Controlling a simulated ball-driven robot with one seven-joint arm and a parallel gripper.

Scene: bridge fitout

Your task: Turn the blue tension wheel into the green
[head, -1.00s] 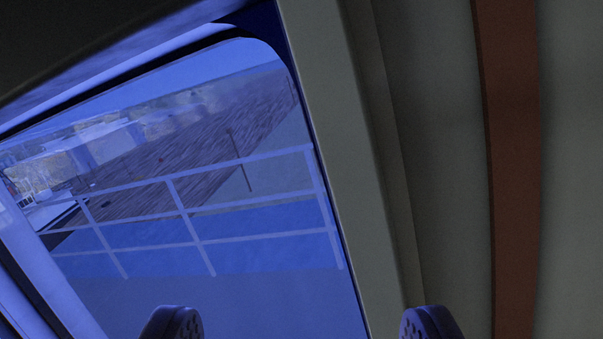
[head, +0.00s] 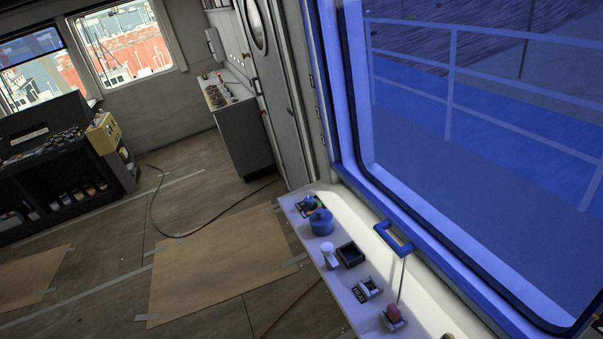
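A white ledge (head: 338,292) runs under the window at the lower middle. At its far end a small blue knob-like thing (head: 310,202) sits on a dark plate. A larger round blue thing (head: 321,223) stands just in front of it. I cannot tell which of the two is the tension wheel; both are small and far off. A green mark cannot be made out clearly. My gripper does not show in the view now.
On the ledge are a white cylinder (head: 328,255), an open black box (head: 350,254), a small grey fixture (head: 367,288) and a red-topped one (head: 393,316). A blue handle (head: 393,238) rises beside the window. Cables cross the floor near a brown sheet (head: 215,265).

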